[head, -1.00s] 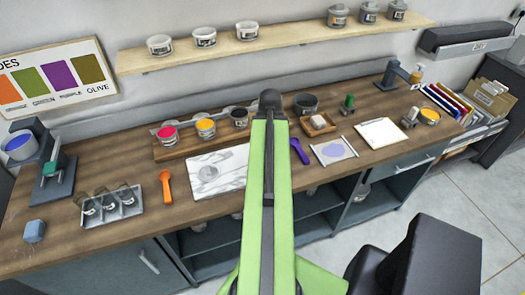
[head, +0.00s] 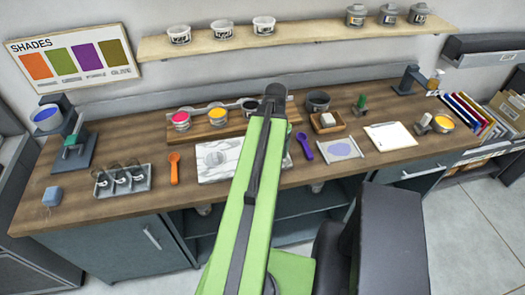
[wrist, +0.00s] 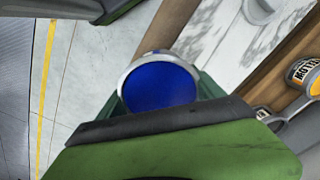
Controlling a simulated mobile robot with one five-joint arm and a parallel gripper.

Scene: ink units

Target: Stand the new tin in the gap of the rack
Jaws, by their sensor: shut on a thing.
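In the wrist view my gripper (wrist: 160,86) is shut on a round tin with a pale rim and blue ink (wrist: 158,86). Dark green jaw parts show on both sides of the tin. In the head view my arm crosses the middle, and neither my gripper nor the held tin can be made out. The wooden rack (head: 202,133) lies at the back of the bench, behind the marble slab. It bears a pink tin (head: 181,120), a yellow-orange tin (head: 217,116) and a dark tin (head: 250,106). My arm covers part of its right end; I cannot tell where the gap is.
The marble slab (head: 212,174) lies before the rack, with an orange spoon (head: 174,168) to its left and a purple tool (head: 304,146) to its right.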

